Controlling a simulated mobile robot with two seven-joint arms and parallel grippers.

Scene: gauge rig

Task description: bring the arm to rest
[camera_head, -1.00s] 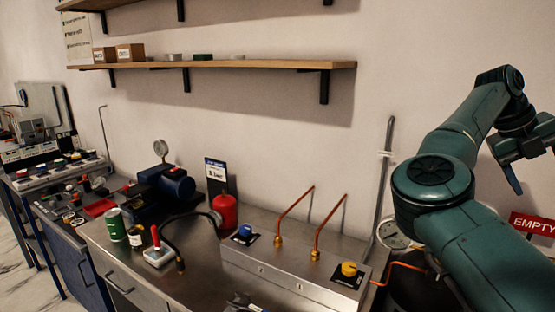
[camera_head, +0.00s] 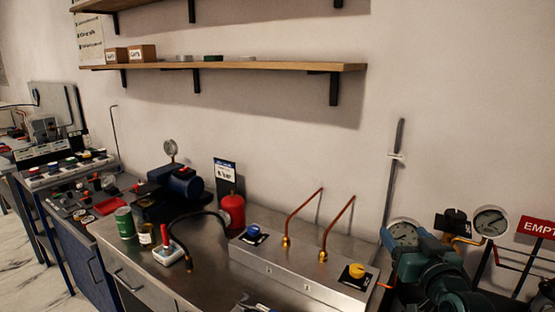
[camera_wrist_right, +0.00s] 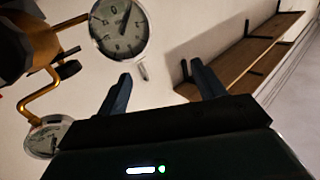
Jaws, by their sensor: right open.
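My right arm (camera_head: 432,278) is a teal shape low at the right edge of the head view, in front of the gauges. A round gauge (camera_wrist_right: 119,28) on brass pipe is close beyond the left finger, and I see no contact. My left gripper is not in view.
The steel bench (camera_head: 140,268) carries a red bottle (camera_head: 232,211), a green can (camera_head: 124,222), a blue pump (camera_head: 178,181) and copper tubes (camera_head: 338,228). A wooden shelf (camera_head: 250,67) crosses the wall.

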